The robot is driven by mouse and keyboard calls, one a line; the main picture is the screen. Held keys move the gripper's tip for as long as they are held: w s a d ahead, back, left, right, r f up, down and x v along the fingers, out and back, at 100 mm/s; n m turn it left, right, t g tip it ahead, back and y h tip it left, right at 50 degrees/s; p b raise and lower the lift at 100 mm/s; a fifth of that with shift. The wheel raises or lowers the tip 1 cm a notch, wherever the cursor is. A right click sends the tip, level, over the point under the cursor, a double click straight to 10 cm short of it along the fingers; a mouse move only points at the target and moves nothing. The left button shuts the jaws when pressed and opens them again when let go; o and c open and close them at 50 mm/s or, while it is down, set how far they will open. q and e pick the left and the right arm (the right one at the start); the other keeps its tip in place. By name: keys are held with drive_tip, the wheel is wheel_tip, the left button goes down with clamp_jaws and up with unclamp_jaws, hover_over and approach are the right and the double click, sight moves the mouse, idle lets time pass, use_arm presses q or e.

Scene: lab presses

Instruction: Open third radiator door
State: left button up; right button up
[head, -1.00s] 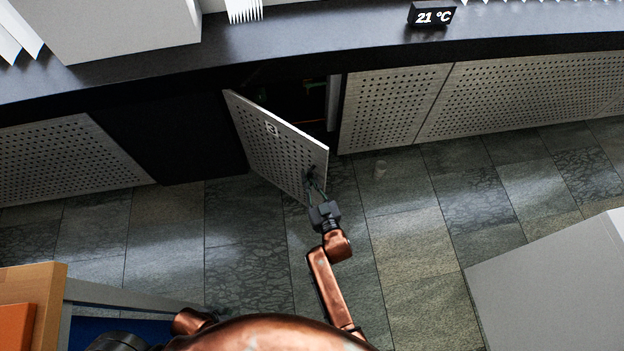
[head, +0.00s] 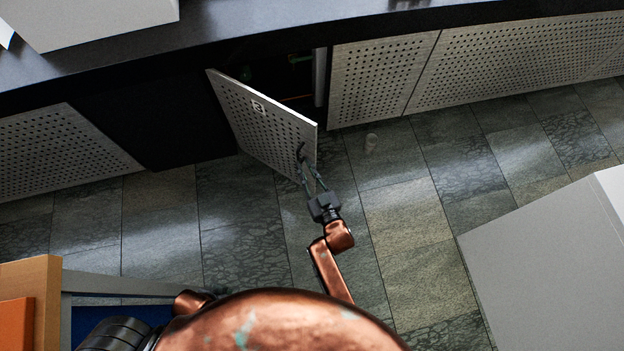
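The third radiator door (head: 258,128) is a grey perforated panel marked with a 3. It stands ajar, swung out from the dark cabinet front, with a dark opening behind its upper right side. A small dark handle (head: 300,152) is near its right edge. My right gripper (head: 307,172) is at the lower right of the door, just below the handle. Its fingers are spread apart and nothing shows between them; whether a finger touches the door is hard to tell. My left gripper is not visible.
Other perforated panels stand to the left (head: 60,152) and right (head: 380,80), under a dark counter (head: 270,18). A large grey box (head: 550,255) is at the lower right. Floor in front of the door is open.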

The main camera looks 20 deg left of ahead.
drive_tip(key=v, duration=0.6)
drive_tip(key=shift+s+d, duration=0.15)
drive_tip(key=shift+s, duration=0.1)
drive_tip(key=shift+c, duration=0.2)
